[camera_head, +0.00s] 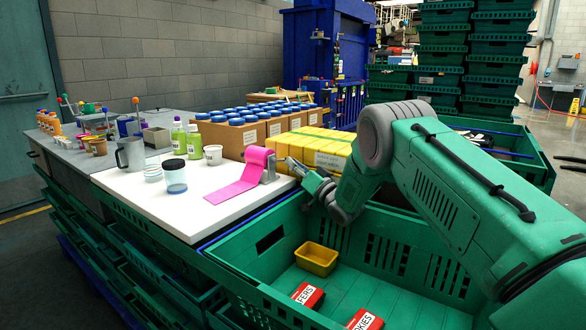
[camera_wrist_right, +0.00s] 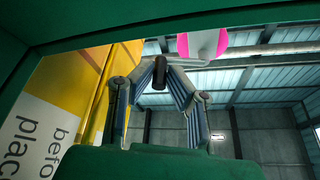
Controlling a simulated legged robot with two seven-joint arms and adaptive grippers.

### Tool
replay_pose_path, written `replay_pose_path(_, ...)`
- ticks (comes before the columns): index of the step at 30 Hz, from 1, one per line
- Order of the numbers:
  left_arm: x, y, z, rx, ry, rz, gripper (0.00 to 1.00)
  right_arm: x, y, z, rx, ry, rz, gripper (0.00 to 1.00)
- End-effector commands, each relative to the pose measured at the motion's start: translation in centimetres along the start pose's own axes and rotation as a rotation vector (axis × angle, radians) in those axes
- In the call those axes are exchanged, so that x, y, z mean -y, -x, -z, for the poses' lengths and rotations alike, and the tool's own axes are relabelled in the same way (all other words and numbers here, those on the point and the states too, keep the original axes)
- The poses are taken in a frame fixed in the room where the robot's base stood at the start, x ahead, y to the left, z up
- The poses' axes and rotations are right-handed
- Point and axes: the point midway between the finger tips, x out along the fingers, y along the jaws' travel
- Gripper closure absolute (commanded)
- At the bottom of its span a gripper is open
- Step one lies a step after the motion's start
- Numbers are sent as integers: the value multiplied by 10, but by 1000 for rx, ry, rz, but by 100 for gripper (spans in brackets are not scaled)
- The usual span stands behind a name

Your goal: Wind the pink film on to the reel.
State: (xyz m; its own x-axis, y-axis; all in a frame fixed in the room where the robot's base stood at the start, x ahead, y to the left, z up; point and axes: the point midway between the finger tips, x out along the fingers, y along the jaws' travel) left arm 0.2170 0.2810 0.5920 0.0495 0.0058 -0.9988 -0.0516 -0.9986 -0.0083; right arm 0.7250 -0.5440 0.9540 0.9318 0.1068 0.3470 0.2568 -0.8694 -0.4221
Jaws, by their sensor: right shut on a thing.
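The pink film (camera_head: 233,188) lies as a strip on the white board and runs up to the pink roll on the reel (camera_head: 261,161). A grey stand (camera_head: 270,177) holds the reel at the board's right edge. My right gripper (camera_head: 296,167) is just right of the reel. In the right wrist view, my right gripper (camera_wrist_right: 160,73) is shut on a dark crank handle (camera_wrist_right: 160,68). Part of the reel, with a pink rim (camera_wrist_right: 183,46), shows above it. My left gripper is not in view.
Yellow boxes (camera_head: 316,140) stand close behind the right gripper. A clear jar (camera_head: 175,178), a grey mug (camera_head: 131,154) and a white cup (camera_head: 213,154) stand left of the film. A green crate (camera_head: 232,277) below holds a yellow bin (camera_head: 317,258) and red packets (camera_head: 308,295).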

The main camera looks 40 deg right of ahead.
Motion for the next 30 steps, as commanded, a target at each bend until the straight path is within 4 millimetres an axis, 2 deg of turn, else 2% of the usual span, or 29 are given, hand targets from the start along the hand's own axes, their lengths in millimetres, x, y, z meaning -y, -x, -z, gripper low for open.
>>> replay_pose_path(8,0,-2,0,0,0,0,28,-4,2,3,-3,33,4,100)
replay_pose_path(9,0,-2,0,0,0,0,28,-4,2,3,-3,33,4,73)
replay_pose_path(10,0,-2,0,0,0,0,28,-4,2,3,-3,33,4,68)
replay_pose_path(22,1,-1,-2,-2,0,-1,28,-2,6,2,-1,33,5,68)
replay_pose_path(26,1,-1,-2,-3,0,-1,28,-3,26,2,0,31,4,68)
replay_pose_path(30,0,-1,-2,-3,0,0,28,-5,57,2,-2,29,2,68)
